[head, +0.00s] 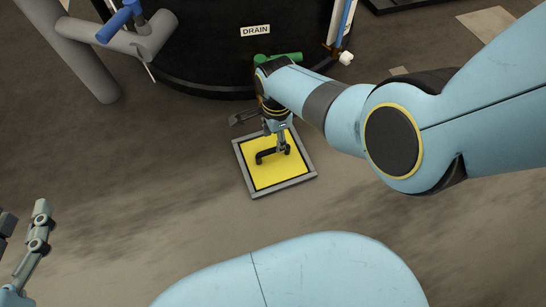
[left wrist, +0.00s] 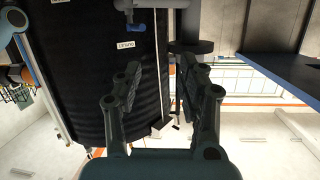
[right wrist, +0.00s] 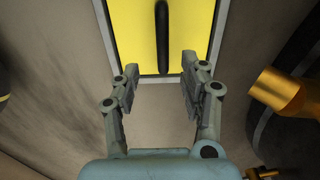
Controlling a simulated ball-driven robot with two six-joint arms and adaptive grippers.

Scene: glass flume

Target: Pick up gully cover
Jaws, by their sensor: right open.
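The gully cover (head: 268,177) is a yellow square plate with a black bar handle (head: 264,156), lying in a grey frame (head: 284,187) on the floor. The cover also shows in the right wrist view (right wrist: 132,30), with the handle (right wrist: 162,35) upright in the picture. My right gripper (head: 277,141) is over the cover's far part, pointing down. In the right wrist view its two fingers (right wrist: 160,80) are apart and empty, with the handle beyond them, between their lines. My left gripper (left wrist: 165,90) is open and empty, away from the cover at the lower left of the head view.
A black tank (head: 220,55) labelled DRAIN stands just behind the cover. A green-handled valve (head: 285,58) sticks out near my right wrist. A grey pipe (head: 85,60) with a blue handle (head: 121,18) stands at the upper left. The floor left and in front of the cover is clear.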

